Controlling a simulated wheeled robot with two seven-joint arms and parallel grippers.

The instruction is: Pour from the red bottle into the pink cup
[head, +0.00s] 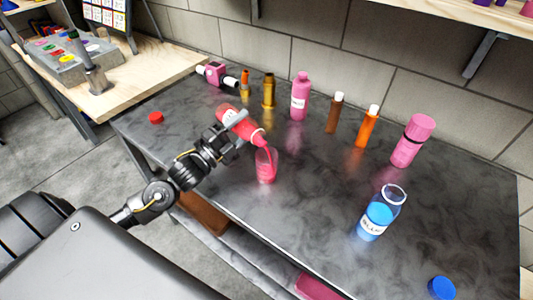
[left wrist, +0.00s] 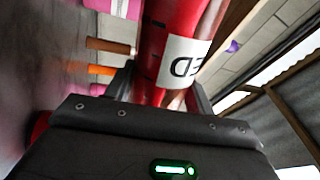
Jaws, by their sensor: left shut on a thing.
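My left gripper (head: 222,133) is shut on the red bottle (head: 238,122), which has a white label and is tilted with its mouth down and to the right. The bottle's mouth is just over the pink cup (head: 265,167), and red liquid shows at the mouth and in the cup. The cup stands upright on the dark table. In the left wrist view, the red bottle (left wrist: 165,45) fills the space between the fingers, with part of its label readable. My right gripper is not in view.
A blue bottle (head: 377,214) stands uncapped at the right, with a blue cap (head: 441,288) near the front edge. A red cap (head: 155,118) lies at the left. Several bottles, such as the pink one (head: 299,98), line the back. The table's middle right is clear.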

